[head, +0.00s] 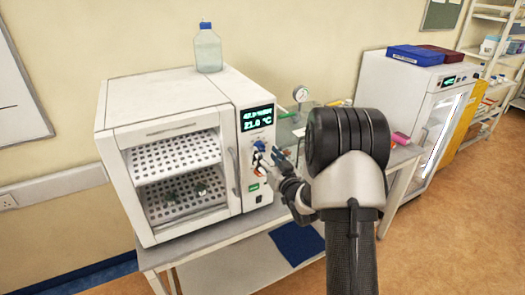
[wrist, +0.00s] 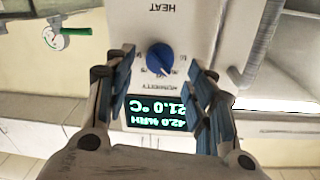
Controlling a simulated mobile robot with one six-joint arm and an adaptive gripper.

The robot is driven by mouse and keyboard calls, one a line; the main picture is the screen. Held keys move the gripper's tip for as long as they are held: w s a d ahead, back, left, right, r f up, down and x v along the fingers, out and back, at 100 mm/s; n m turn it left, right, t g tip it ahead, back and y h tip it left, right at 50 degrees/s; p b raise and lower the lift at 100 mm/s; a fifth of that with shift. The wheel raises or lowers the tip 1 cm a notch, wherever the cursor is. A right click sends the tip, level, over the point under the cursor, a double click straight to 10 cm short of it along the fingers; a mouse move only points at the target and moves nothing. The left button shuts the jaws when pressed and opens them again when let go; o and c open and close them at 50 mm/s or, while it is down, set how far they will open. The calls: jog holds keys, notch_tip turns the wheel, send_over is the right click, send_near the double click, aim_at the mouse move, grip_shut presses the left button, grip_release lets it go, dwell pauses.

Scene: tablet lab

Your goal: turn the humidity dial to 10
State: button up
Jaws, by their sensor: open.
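The humidity dial (wrist: 159,58) is a round blue knob with a white pointer line, on the white front panel of the cabinet (head: 170,88). The wrist view is upside down; the label HUMIDITY sits between dial and display. The display (wrist: 157,121) reads 42.0 %RH and 21.0 °C; it also shows in the head view (head: 257,118). My gripper (wrist: 166,68) is open, with one blue-padded finger on each side of the dial and gaps visible between. In the head view my gripper (head: 267,158) is at the panel and partly hides the dial.
A HEAT label (wrist: 161,7) is on the same panel. A bottle with a blue cap (head: 208,50) stands on the cabinet. A gauge (head: 300,93) is behind my arm. A second white cabinet (head: 393,95) stands at the right. Open floor lies at the lower right.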

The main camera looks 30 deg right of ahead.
aim_at(262, 150)
jog(key=shift+w, duration=1.7)
jog(key=shift+d, duration=0.1)
jog(key=shift+c, duration=0.5)
jog(key=c, duration=1)
